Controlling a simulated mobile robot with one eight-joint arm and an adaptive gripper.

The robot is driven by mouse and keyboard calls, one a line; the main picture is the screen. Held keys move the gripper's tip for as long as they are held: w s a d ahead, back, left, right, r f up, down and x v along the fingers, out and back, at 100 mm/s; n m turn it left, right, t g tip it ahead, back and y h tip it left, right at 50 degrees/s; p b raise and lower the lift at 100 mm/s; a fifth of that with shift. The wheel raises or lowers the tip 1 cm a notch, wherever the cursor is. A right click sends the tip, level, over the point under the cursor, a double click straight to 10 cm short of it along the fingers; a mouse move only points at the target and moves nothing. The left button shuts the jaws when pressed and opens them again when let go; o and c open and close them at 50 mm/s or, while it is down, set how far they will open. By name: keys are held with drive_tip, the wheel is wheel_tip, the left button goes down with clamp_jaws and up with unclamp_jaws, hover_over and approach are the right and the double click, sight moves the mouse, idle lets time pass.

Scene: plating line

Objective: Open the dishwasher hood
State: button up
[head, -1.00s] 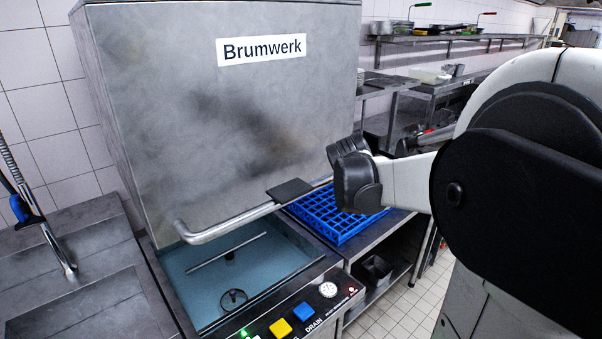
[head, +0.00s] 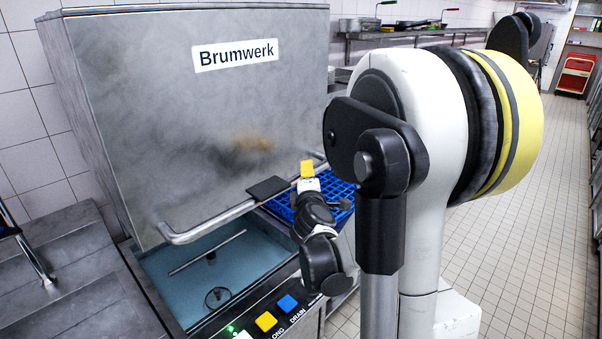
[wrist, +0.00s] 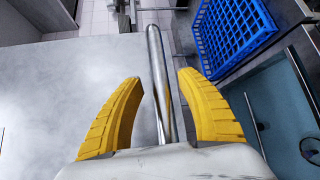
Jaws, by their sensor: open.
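The dishwasher hood (head: 130,130) is a large grey steel box marked Brumwerk. Its lower edge stands above the basin, leaving a gap at the front. A tubular handle (head: 220,220) runs along the hood's lower front; the bar also shows in the wrist view (wrist: 155,48). My gripper (head: 306,170) is at the right part of the handle. In the wrist view my gripper (wrist: 161,77) is open, with one yellow finger on each side of the bar. Whether either finger touches the bar cannot be told. A dark flat plate (head: 267,187) sits at the handle, left of my gripper.
The basin (head: 215,265) with a spray arm lies under the hood. A control panel with yellow and blue buttons (head: 266,321) runs along its front. A blue rack (head: 340,192) sits on the counter to the right. Tiled floor (head: 520,240) is clear further right.

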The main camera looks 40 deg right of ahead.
drive_tip(key=shift+x, duration=1.15)
clamp_jaws()
drive_tip(key=shift+a, duration=0.1)
wheel_tip(320, 180, down, 8)
drive_tip(key=b, duration=0.8)
